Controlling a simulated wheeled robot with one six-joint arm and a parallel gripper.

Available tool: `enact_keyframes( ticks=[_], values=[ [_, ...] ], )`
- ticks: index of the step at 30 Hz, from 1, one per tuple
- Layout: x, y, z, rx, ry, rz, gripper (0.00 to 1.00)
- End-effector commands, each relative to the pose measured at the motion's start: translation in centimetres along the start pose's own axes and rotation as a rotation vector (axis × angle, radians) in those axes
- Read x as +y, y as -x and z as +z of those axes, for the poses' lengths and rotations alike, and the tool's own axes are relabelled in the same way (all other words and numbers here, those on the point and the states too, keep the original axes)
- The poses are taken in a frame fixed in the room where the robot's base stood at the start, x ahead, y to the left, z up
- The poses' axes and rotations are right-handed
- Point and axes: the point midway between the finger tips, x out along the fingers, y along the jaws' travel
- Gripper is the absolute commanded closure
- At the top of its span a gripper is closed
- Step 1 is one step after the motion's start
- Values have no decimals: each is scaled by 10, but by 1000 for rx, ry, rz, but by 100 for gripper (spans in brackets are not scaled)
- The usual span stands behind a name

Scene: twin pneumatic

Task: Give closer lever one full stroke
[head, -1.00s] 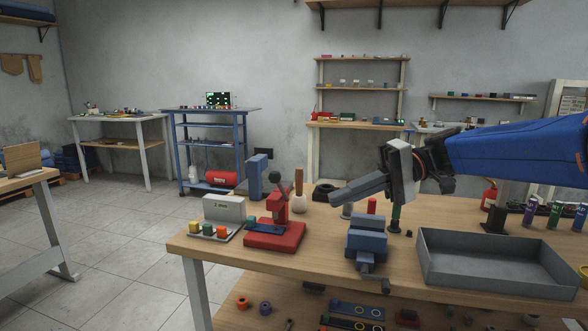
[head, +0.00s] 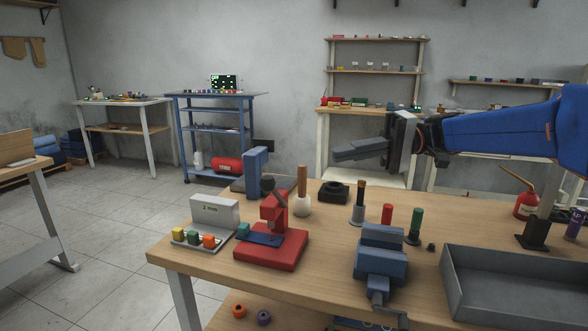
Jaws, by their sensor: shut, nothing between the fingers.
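The closer lever tool is a small red press (head: 273,215) on a red base near the table's front left. The lever's far end is hard to make out against the blue tool behind. A second, blue upright tool (head: 254,170) stands just behind it, partly hidden. My gripper (head: 337,153) points left, shut and empty. In the picture it is above and right of the red press, clear of both tools.
A wooden-handled tool (head: 302,185) stands upright right of the red press. A blue vise (head: 381,255), several upright coloured-top tools and a grey tray (head: 452,275) fill the right. A label block (head: 215,210) with coloured pieces stands left.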

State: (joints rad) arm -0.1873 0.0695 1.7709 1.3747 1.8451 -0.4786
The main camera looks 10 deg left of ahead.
Motion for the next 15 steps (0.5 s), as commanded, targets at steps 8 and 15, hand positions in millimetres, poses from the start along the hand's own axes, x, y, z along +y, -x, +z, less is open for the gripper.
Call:
enact_keyframes(
  ticks=[8, 15],
  values=[
    [0, -3, 0, -1, -1, 0, 100],
    [0, -31, 1, -4, 0, 0, 100]
  ],
)
